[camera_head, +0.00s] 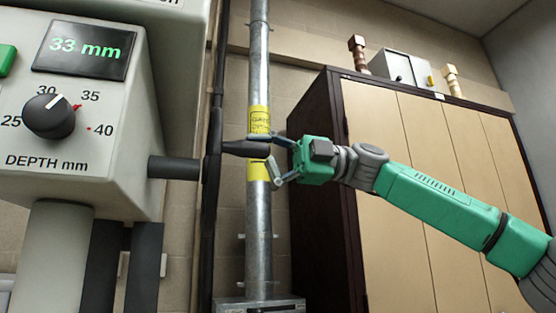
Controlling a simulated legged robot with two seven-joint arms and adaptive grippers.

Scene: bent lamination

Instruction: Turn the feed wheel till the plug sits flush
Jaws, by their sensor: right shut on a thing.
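The feed wheel (209,215) shows almost edge-on as a tall dark rim, joined to the grey machine by a dark shaft (174,168). A black handle (240,148) sticks out to the right from the wheel. My right gripper (268,151) is shut on this handle, with one finger above and one below. The machine's display (84,48) reads 33 mm. Below it is a black depth knob (49,116) with a scale from 25 to 40 mm; its white mark points up and right. The plug is not in view. My left gripper is not in view.
A metal pipe (259,215) with yellow labels stands upright close behind the handle and my right gripper. A dark-sided cabinet with tan doors (380,190) stands behind my right arm. On top are a grey box (403,68) and turned wooden pieces (358,55).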

